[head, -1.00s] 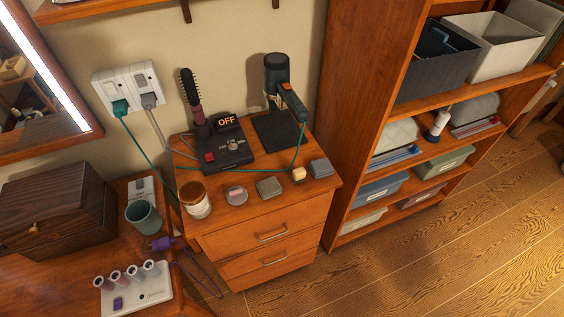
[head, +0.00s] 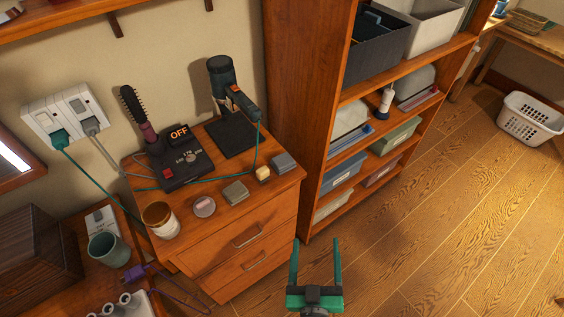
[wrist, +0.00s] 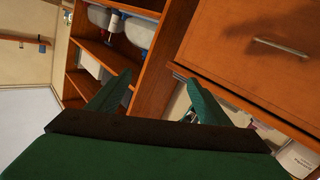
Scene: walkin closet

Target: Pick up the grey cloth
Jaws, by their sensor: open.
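Two small square items that could be folded cloth lie on top of the wooden drawer cabinet (head: 237,270): a grey-green one (head: 235,192) and a blue-grey one (head: 283,163) nearer the right edge. I cannot tell for sure which is the grey cloth. My green gripper (head: 316,245) shows low in the head view, in front of and to the right of the cabinet. It is open and empty, apart from both items. In the wrist view my spread fingers (wrist: 160,80) point toward shelving and a drawer front; neither item shows there.
A yellowish block (head: 263,174), a round tin (head: 204,207), a jar (head: 161,220), a hairbrush (head: 139,119) and a hair dryer (head: 230,85) crowd the cabinet top. A green cord crosses it. A tall shelf (head: 300,100) rises to the right. Floor is open at right, with a white basket (head: 530,118).

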